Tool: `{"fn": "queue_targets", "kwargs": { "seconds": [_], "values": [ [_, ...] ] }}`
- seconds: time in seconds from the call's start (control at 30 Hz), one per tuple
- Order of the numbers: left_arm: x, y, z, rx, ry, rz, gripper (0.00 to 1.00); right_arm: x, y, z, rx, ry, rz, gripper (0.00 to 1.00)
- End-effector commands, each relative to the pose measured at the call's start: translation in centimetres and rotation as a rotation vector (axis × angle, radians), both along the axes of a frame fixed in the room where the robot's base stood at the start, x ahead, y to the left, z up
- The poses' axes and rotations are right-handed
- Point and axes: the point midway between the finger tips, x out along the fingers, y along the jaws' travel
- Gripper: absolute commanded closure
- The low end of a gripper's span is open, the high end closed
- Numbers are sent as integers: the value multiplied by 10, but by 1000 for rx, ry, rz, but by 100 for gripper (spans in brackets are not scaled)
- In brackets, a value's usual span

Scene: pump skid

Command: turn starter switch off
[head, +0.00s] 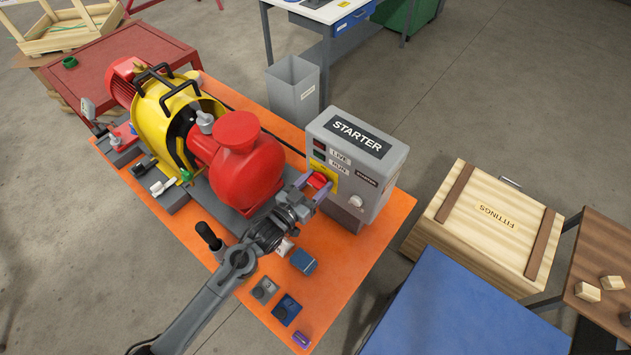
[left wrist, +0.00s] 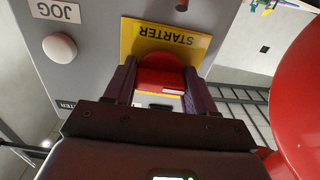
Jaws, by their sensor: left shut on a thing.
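The grey starter box (head: 350,150) stands on the orange skid top, with a STARTER label on its upper face. Its red switch handle (head: 318,181) sits on a yellow plate (head: 328,174) on the front face. My left gripper (head: 314,190) reaches the handle from the front, its purple fingers on either side of it. In the left wrist view the red handle (left wrist: 161,72) is between the two fingers (left wrist: 160,95), below the yellow STARTER plate (left wrist: 170,40). The gripper is shut on the handle. The handle's exact setting is hard to tell. My right gripper is not in view.
The red pump (head: 240,165) stands close left of my left gripper. A white JOG button (head: 356,201) is on the box; it also shows in the left wrist view (left wrist: 60,47). Small blocks (head: 303,261) lie on the skid's front. A fittings crate (head: 490,225) stands at right.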

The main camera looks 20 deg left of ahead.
Motion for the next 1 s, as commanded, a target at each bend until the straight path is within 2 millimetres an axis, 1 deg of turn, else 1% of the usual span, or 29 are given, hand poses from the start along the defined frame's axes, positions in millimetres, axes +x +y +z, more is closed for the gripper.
{"fn": "queue_targets", "kwargs": {
  "seconds": [0.4,0.43,0.5,0.6,0.87,1.0],
  "values": [
    [0,0,-1,-9,5,0,75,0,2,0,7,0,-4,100],
    [0,0,-1,-9,5,0,43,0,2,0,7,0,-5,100],
    [0,0,-1,-9,5,0,32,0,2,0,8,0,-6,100],
    [0,0,-1,-8,4,0,19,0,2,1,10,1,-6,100],
    [0,0,0,-7,4,0,19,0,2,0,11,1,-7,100],
    [-6,2,-1,-7,4,0,19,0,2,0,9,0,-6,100]
  ]
}}
